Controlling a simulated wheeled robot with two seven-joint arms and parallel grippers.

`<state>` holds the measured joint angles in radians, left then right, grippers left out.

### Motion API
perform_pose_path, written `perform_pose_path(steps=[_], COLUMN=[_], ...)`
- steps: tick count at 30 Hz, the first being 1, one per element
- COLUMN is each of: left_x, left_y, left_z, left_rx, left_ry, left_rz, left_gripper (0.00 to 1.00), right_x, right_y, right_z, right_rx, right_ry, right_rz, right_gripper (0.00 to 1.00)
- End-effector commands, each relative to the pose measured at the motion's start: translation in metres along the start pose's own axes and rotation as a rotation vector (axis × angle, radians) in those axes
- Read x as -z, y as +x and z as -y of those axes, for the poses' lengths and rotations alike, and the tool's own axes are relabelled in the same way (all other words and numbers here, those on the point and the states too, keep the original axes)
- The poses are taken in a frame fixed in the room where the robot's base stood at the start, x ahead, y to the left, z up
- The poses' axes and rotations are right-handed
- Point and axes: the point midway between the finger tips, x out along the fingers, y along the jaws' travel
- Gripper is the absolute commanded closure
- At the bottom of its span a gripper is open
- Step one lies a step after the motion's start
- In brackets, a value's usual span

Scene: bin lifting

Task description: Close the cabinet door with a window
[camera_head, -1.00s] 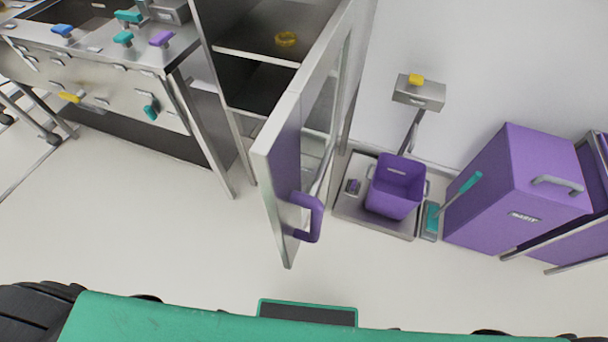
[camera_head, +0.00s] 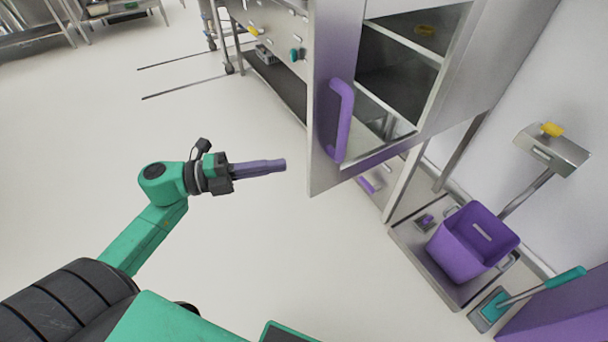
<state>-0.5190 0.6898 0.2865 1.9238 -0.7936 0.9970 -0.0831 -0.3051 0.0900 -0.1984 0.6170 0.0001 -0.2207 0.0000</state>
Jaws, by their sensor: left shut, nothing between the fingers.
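The steel cabinet door with a window (camera_head: 322,175) stands open, swung out from the cabinet. A purple handle (camera_head: 341,120) is on its outer face. My right gripper is out of view.
A purple bin (camera_head: 465,250) stands on a steel platform scale (camera_head: 445,285) right of the door, with a teal-handled tool (camera_head: 540,285) beside it. A steel counter with drawers (camera_head: 275,25) is behind. The floor to the left is clear.

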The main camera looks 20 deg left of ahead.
Motion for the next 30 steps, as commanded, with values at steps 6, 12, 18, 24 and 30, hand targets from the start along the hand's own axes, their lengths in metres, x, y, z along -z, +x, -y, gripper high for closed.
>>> perform_pose_path(steps=[6,12,18,24,30], left_x=[0.0,-0.001,-0.017,-0.037,-0.039], left_y=[0.029,0.073,0.094,0.086,0.085], left_z=[0.004,0.005,0.002,0.001,0.001], left_rx=[0.004,0.006,0.002,0.002,0.003], left_ry=[0.002,0.001,0.0,-0.003,-0.003], left_rz=[-0.002,0.001,0.007,0.004,0.003], left_gripper=[1.0,1.0,1.0,1.0,1.0], right_x=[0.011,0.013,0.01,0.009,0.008], right_y=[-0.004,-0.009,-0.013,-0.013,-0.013], right_z=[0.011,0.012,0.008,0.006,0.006], right_rx=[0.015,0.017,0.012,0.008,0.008], right_ry=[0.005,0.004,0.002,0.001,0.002], right_rz=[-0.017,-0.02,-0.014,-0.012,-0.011], right_gripper=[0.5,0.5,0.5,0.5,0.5])
